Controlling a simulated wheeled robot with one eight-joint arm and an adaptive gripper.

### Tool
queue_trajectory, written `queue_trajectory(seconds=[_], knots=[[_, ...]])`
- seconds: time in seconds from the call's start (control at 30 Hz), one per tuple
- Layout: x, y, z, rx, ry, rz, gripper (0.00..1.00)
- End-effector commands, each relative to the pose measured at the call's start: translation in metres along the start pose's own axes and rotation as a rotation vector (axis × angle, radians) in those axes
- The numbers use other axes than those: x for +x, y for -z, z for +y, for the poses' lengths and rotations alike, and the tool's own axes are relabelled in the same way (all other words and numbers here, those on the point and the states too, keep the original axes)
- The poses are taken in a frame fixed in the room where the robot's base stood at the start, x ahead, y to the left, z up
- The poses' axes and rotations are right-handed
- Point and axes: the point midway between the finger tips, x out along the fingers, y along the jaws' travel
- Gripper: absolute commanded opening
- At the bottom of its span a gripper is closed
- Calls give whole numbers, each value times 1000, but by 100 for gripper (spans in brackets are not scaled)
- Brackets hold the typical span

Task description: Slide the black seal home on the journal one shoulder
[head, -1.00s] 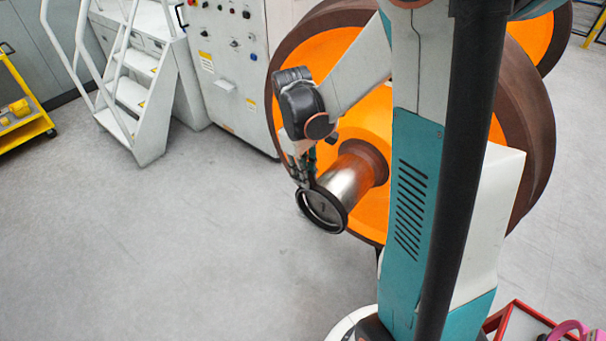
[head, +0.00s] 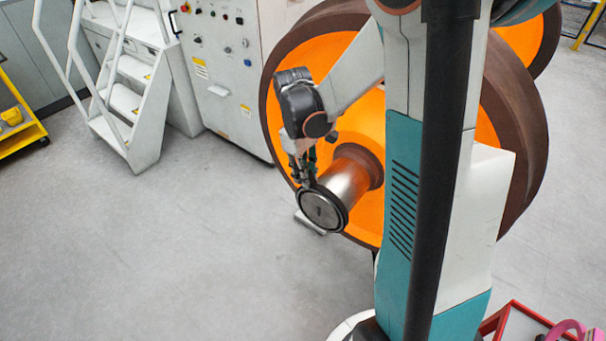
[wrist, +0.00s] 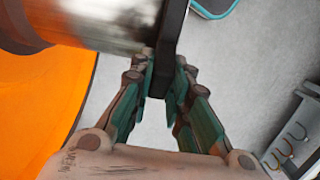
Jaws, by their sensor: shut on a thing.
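The black seal (head: 343,219) is a thin ring at the free outer end of the bare metal journal (head: 345,183). The journal's round end face shows inside the ring. I cannot tell how far the seal is over the end. A brown shoulder (head: 373,164) sits farther in, by the orange wheel, with bare metal between. My gripper (head: 307,183) is shut on the seal's upper left rim. In the wrist view the seal (wrist: 168,45) runs down between my fingertips (wrist: 164,84), with the journal (wrist: 115,22) to its left.
The large orange wheel (head: 290,95) with a brown rim stands behind the journal. White steps (head: 130,105) and a grey control cabinet (head: 225,75) stand at the back left. A small pale bar (head: 309,223) shows below the seal.

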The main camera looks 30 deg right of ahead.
Motion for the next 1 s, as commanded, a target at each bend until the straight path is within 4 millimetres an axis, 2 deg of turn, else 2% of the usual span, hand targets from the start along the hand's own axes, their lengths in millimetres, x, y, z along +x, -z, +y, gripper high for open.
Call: queue_trajectory(seconds=[1.0], knots=[[0,0,23,0,0,0,0]])
